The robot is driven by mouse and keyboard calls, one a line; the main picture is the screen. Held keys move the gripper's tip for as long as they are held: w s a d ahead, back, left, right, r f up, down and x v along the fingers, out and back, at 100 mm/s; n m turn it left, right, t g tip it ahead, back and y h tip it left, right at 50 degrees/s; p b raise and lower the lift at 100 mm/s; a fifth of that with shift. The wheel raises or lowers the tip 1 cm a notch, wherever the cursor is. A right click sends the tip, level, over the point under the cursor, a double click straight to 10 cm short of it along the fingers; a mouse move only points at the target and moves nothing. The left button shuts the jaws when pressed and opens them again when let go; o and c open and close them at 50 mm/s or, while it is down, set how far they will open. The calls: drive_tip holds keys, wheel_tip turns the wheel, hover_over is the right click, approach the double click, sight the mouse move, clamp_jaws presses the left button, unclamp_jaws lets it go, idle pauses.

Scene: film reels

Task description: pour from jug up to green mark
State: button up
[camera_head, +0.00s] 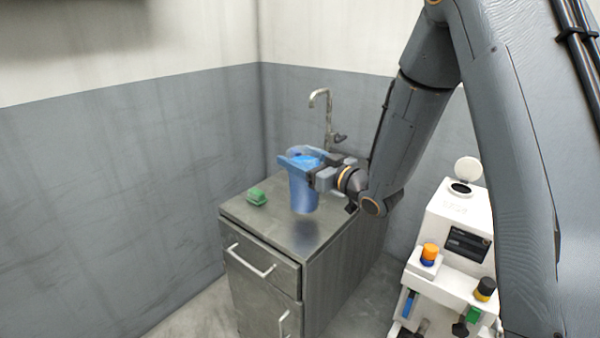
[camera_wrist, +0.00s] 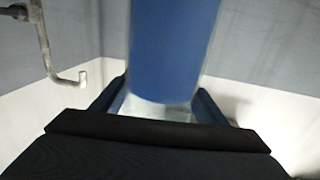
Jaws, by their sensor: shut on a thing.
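A translucent blue jug (camera_head: 303,190) with blue contents hangs above the cabinet top, about upright, in the head view. My gripper (camera_head: 299,165) is shut around its upper part. In the wrist view the jug (camera_wrist: 172,50) stands between the two fingers of my gripper (camera_wrist: 160,108). A white machine (camera_head: 458,215) stands at the right with a round opening on top and its lid raised. I cannot make out a green mark in either view.
A tap (camera_head: 328,110) rises behind the jug. The machine carries an orange and blue knob (camera_head: 429,254), a yellow and black knob (camera_head: 485,289) and a green part (camera_head: 473,314).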

drive_tip(key=shift+f+p, duration=0.35)
drive_tip(key=shift+f, duration=1.7)
drive_tip(key=o, duration=2.1)
